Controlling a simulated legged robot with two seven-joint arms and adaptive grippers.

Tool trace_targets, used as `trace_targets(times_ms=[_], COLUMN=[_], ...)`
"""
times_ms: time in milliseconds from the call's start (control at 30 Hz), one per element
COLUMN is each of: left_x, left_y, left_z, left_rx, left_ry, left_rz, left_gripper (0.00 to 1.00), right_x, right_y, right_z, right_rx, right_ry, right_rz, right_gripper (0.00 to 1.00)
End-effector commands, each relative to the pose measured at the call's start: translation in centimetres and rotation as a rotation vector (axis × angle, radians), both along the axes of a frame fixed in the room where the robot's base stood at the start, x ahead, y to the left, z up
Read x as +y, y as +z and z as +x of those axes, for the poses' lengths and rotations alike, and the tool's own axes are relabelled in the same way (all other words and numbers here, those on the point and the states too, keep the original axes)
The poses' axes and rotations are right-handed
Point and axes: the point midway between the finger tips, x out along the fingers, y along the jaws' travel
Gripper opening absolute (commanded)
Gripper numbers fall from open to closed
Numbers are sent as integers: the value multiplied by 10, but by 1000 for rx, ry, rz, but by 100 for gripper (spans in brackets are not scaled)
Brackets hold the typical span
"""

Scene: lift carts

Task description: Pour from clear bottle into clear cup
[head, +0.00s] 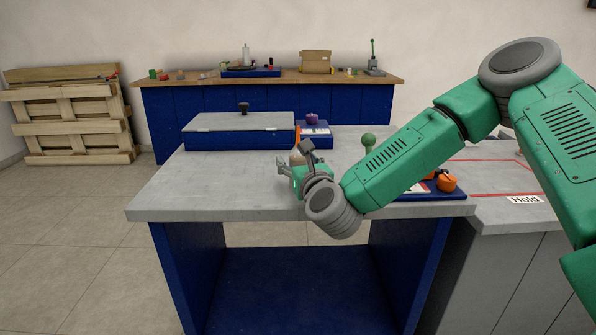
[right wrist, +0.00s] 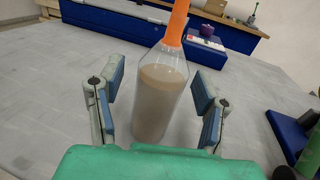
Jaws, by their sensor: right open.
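The clear bottle (right wrist: 163,90) stands on the grey table, with brownish contents and an orange neck or cap. In the right wrist view it is between the two open fingers of my right gripper (right wrist: 157,100), with gaps at both sides. In the head view my right gripper (head: 287,172) is over the table, and the bottle (head: 297,157) is mostly hidden behind it. I cannot make out a clear cup in either view. My left gripper is not in view.
A blue case with a grey top (head: 238,124) and a small blue box (head: 315,138) stand behind the bottle. An orange object (head: 446,182) and a green-knobbed item (head: 368,141) are at the right. The table's left front (head: 200,195) is clear.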

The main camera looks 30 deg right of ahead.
Motion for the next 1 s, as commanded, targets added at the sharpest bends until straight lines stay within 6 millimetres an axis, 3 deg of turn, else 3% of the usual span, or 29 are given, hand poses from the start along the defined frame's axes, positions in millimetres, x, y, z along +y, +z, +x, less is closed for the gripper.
trace_targets(times_ms=[100,267,300,667,1000], left_x=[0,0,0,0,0], left_y=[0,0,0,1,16], left_z=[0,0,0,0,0], left_rx=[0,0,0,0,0], left_ry=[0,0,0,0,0], left_rz=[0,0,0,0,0], left_gripper=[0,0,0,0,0], right_x=[0,-1,-1,-2,-2], right_y=[0,-1,-1,3,66], right_z=[0,0,0,0,0], right_rx=[0,0,0,-1,-6], right_ry=[0,-1,-1,-2,-2], right_rz=[0,1,1,2,3], right_gripper=[59,3,0,0,0])
